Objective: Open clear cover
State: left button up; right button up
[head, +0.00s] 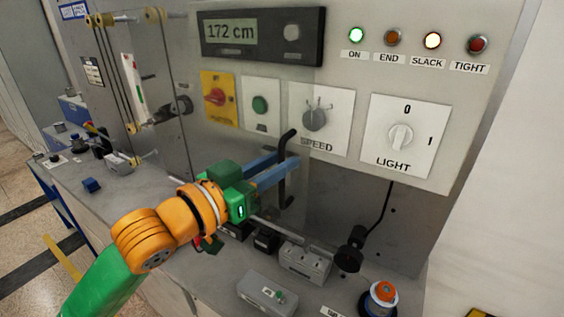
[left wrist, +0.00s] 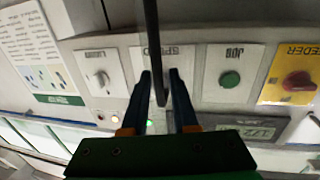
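The clear cover (head: 222,153) is a see-through panel in front of the control panel's left part, seen at an angle in the head view. It looks closed, lying over the yellow and green switches. Its black handle (head: 283,147) is an upright bar with bent ends. My left gripper (head: 284,168) reaches the handle with its blue fingers from the left. In the left wrist view the handle (left wrist: 152,35) runs between the two fingertips (left wrist: 159,78), with a gap visible beside it. The fingers are apart, not clamped. My right gripper is out of view.
The control panel holds a "172 cm" display (head: 262,36), a SPEED knob (head: 314,119), a LIGHT switch (head: 401,136) and several lamps. Below, the grey bench (head: 205,288) carries small grey boxes (head: 305,263), a black knob-ended lever (head: 349,257) and an orange-topped button (head: 382,292).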

pick_arm(q)
jog(key=b+v, duration=0.2)
jog(key=v, duration=0.4)
jog(key=s+a+f+n+g+y, duration=0.1)
jog(key=a+f+n+y, duration=0.25)
jog(key=f, duration=0.95)
jog(key=s+a+f+n+g+y, duration=0.1)
jog(key=a+f+n+y, duration=0.2)
jog(key=f, duration=0.9)
jog(key=s+a+f+g+y, duration=0.3)
jog(key=s+a+f, duration=0.1)
jog(key=s+f, duration=0.45)
jog(key=s+a+f+g+y, duration=0.4)
jog(key=s+a+f, duration=0.1)
jog(key=s+f, duration=0.35)
jog(key=s+f+g, duration=0.1)
jog(key=s+f, duration=0.2)
jog(key=f, duration=1.4)
jog(key=s+a+f+g, duration=0.1)
jog(key=s+f, duration=0.8)
jog(key=s, duration=0.2)
jog(key=shift+s+a, duration=0.3)
jog(key=shift+a, duration=0.1)
